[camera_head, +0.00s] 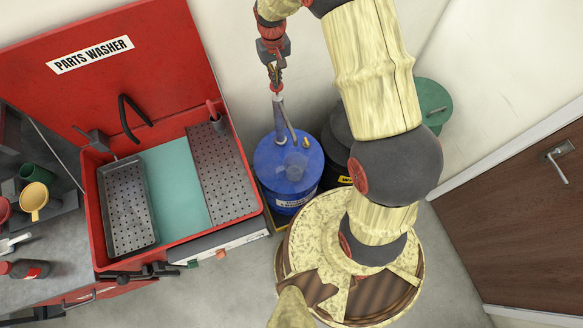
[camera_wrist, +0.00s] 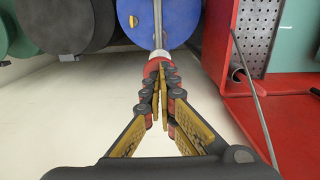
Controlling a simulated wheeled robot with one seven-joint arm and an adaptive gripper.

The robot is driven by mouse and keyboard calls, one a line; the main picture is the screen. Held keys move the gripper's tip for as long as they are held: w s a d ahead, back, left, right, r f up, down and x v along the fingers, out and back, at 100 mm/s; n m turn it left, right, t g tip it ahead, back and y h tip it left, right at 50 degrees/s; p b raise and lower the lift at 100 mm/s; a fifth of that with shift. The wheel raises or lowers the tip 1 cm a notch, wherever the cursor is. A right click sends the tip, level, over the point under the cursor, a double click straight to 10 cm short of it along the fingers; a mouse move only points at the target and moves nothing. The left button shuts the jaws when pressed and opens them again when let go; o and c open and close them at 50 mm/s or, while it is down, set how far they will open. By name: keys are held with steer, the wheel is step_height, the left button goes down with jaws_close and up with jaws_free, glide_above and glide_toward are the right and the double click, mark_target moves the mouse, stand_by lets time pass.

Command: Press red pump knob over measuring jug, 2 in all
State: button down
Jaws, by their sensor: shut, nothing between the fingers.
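The red pump knob (camera_head: 277,88) tops the grey pump (camera_head: 280,122) that rises from the blue drum (camera_head: 275,170). In the wrist view the red knob (camera_wrist: 152,69) lies just beyond my fingertips, partly hidden by them. My gripper (camera_head: 274,79) is shut and empty, pointing down right at the knob; it also shows in the wrist view (camera_wrist: 161,68). The tips look to be touching the knob or very close; I cannot tell which. A clear vessel, seemingly the measuring jug (camera_head: 296,166), stands on the drum lid below the spout; its contents are not clear.
The open red parts washer (camera_head: 262,200) stands left of the drum, its raised lid (camera_head: 130,75) behind. A dark drum (camera_head: 338,150) and a green-topped drum (camera_head: 434,103) stand right. A brown door (camera_head: 530,210) is far right.

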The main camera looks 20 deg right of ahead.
steer(key=shift+s+f+b, duration=0.15)
steer(key=shift+f+b, duration=1)
steer(key=shift+f, duration=0.95)
steer(key=shift+r, duration=0.2)
steer(key=shift+r+p, duration=1.6)
steer(key=shift+r, duration=1.3)
steer(key=shift+f, duration=0.15)
steer(key=shift+f+b, duration=1.85)
steer(key=shift+f, duration=1.15)
steer(key=shift+r, duration=0.2)
steer(key=shift+r+p, duration=1.65)
steer(key=shift+r, duration=1.3)
